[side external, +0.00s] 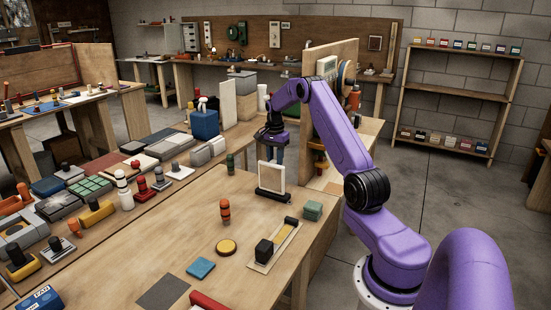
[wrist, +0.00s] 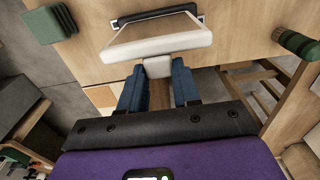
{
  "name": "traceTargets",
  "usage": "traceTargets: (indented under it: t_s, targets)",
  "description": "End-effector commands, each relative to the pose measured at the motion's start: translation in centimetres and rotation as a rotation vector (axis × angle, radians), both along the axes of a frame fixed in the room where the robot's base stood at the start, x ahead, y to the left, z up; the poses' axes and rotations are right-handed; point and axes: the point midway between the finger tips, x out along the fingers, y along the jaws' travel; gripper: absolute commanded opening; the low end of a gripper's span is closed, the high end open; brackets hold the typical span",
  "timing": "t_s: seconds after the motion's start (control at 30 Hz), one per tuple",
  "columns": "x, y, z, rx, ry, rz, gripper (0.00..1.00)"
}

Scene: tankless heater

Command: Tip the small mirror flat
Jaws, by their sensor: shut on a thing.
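The small mirror (side external: 271,176) has a pale frame and stands roughly upright on a dark base (side external: 273,195) on the wooden table, near its right side. In the wrist view the mirror (wrist: 150,34) is seen from above, with the white top edge of its frame nearest me. A white tab (wrist: 157,67) projects from that edge. My gripper (side external: 272,154) is at the mirror's top edge. In the wrist view its blue fingers (wrist: 158,72) are shut on the tab, one on each side. The mirror's lower hinge area is partly hidden.
A dark green and black cylinder (side external: 230,164) stands left of the mirror. The tabletop just left is clear.

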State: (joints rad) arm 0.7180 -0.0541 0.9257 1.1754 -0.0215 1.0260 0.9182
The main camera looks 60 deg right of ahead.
Motion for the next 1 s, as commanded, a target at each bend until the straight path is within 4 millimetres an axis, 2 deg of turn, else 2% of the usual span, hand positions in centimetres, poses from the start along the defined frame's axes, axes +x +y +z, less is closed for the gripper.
traceTargets:
  t_s: [0.43,1.0]
  targets:
    - [0.0,3.2,0.4,-0.215,0.001,0.006,0.0]
    - [0.1,7.7,-0.5,-0.554,0.001,0.009,0.0]
